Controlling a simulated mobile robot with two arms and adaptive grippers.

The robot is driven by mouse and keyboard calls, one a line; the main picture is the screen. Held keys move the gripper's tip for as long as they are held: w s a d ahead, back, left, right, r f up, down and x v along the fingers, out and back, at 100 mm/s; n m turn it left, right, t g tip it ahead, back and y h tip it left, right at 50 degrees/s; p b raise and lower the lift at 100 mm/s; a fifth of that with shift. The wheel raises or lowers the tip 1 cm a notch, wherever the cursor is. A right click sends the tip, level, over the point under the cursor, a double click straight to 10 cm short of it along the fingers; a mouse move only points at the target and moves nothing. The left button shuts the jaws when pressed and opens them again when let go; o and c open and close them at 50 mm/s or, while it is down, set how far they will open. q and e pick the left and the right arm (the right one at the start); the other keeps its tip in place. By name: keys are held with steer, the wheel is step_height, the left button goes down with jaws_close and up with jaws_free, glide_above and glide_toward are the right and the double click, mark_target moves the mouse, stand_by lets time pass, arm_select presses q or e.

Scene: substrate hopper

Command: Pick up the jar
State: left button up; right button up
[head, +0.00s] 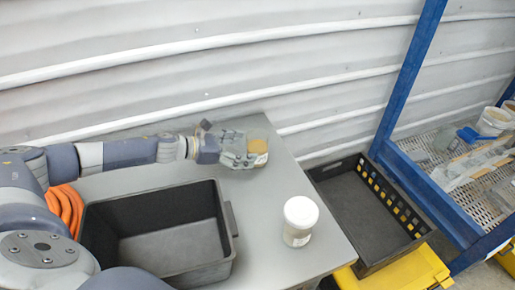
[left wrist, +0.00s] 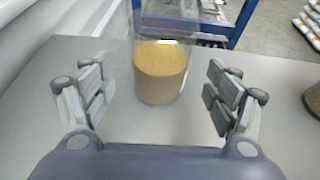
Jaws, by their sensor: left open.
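A clear jar (left wrist: 161,72) part filled with tan grains stands upright on the grey table in the left wrist view. Its top is cut off by the frame edge. In the head view the jar (head: 258,147) shows partly behind my left gripper (head: 243,150), near the table's back edge. In the left wrist view my left gripper (left wrist: 160,84) is open, with finger pads on either side of the jar and gaps on both sides. A second jar with a white lid (head: 300,217) stands upright nearer the table's front right. My right gripper is not in view.
An empty black bin (head: 230,215) sits on the table (head: 265,262) at left, beside orange hose coils (head: 66,207). A black crate (head: 318,177) is right of the table, above a yellow box (head: 425,268). A blue-framed rack (head: 405,85) stands farther right. Corrugated wall is behind.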

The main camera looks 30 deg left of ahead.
arm_select(q)
steer(key=shift+w+d+f, duration=0.2)
steer(key=shift+w+d, duration=0.1)
steer(key=shift+w, duration=0.05)
steer(key=p+x, duration=0.2)
steer(key=x, duration=0.2)
steer(key=shift+w+d+f, duration=0.15)
steer(key=shift+w+f, duration=0.05)
steer(key=shift+f, duration=0.1)
steer(key=shift+r, duration=0.1)
steer(key=c, duration=1.4)
steer(key=shift+c, duration=0.2)
step_height(320, 180, up, 10)
steer(key=shift+p, duration=0.4)
